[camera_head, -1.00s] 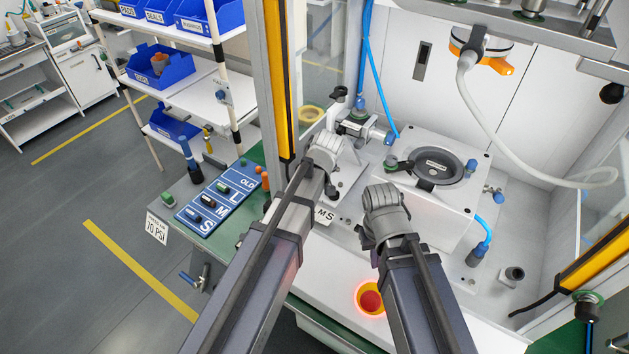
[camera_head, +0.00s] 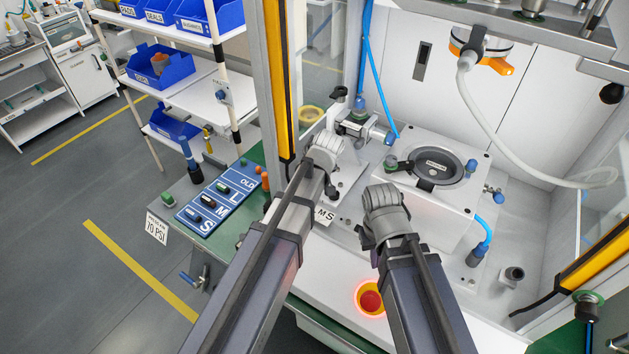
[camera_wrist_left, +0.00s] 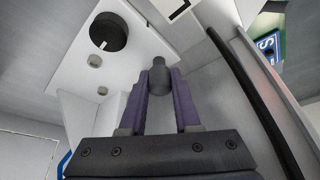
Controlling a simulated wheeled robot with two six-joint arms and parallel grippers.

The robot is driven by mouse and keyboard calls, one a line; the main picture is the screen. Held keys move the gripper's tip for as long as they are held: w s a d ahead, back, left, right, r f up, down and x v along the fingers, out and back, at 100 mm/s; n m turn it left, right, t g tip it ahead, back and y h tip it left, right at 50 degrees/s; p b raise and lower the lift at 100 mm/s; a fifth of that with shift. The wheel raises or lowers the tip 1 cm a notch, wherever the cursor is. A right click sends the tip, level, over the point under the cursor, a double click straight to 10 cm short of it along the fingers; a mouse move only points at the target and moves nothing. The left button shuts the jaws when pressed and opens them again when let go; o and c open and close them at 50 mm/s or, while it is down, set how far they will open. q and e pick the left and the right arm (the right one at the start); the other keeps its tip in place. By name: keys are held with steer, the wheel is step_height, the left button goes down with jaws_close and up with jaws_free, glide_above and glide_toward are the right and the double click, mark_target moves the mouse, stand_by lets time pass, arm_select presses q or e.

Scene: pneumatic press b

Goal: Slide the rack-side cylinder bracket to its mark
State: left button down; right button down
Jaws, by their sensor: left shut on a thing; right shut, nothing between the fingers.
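The rack-side cylinder bracket (camera_head: 351,172) is a pale plate on the left of the press bed, partly hidden behind my left wrist. A silver cylinder with a blue end (camera_head: 368,129) sits at its back. In the left wrist view my left gripper (camera_wrist_left: 160,88) is shut on a grey round-topped knob (camera_wrist_left: 159,72), one purple finger on each side. A white plate with a black round knob (camera_wrist_left: 108,33) and bolts lies beside it. My right gripper (camera_head: 385,212) is over the front of the press bed, apart from the bracket; it is shut and empty, its fingertips mostly hidden. The mark cannot be made out.
A white block with a round black dial (camera_head: 437,167) stands right of the bracket. A red stop button (camera_head: 370,300) is at the front edge. A blue size board (camera_head: 218,200) lies left, and a yellow-black post (camera_head: 276,80) rises behind my left arm. A blue hose (camera_head: 367,65) hangs at the back.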

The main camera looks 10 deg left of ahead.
arm_select(q)
steer(key=shift+w+a, duration=0.2)
steer(key=shift+a, duration=0.25)
steer(key=shift+w+a, duration=0.2)
steer(key=shift+a, duration=0.25)
arm_select(e)
steer(key=shift+d, duration=0.1)
arm_select(q)
steer(key=c, duration=0.6)
jaws_free()
steer(key=shift+a, duration=0.1)
steer(key=shift+r, duration=0.1)
arm_select(e)
steer(key=shift+r, duration=0.15)
arm_select(q)
steer(key=p+v, duration=0.7)
steer(key=shift+s+r, duration=0.15)
steer(key=shift+r, duration=0.15)
arm_select(e)
step_height(320, 180, up, 7)
